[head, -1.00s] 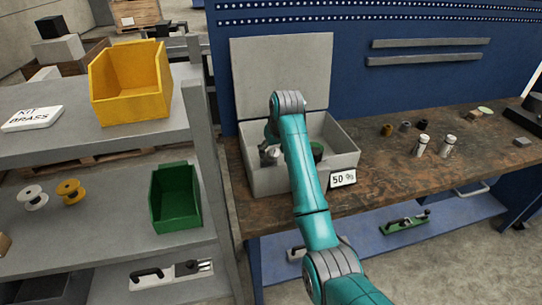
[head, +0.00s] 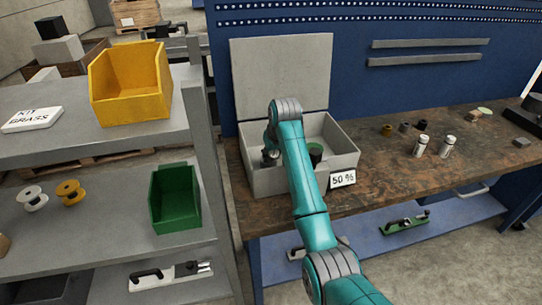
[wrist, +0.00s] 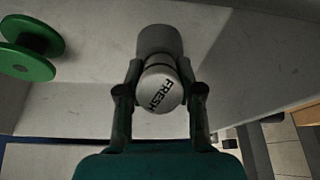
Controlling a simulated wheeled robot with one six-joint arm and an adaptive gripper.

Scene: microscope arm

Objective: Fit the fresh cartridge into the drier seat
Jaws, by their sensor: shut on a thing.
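The fresh cartridge (wrist: 163,90), a pale cylinder with "FRESH" on its round end, is between the fingers of my gripper (wrist: 160,98) in the wrist view. My gripper is shut on it. Directly beyond it is a wider grey cylinder (wrist: 158,40), lined up with the cartridge. I cannot tell whether this is the seat, or how far the cartridge is in it. In the head view my gripper (head: 270,158) is inside the open grey box (head: 270,182), at its left side. The arm and box walls hide most of the cartridge there.
A green spool (wrist: 30,48) is in the box, apart from the cartridge. The box's lid (head: 280,75) stands open behind, and a "50 %" card (head: 343,179) is at its front. Two white-capped bottles (head: 421,147) (head: 447,147) and small parts stand on the bench (head: 385,185).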

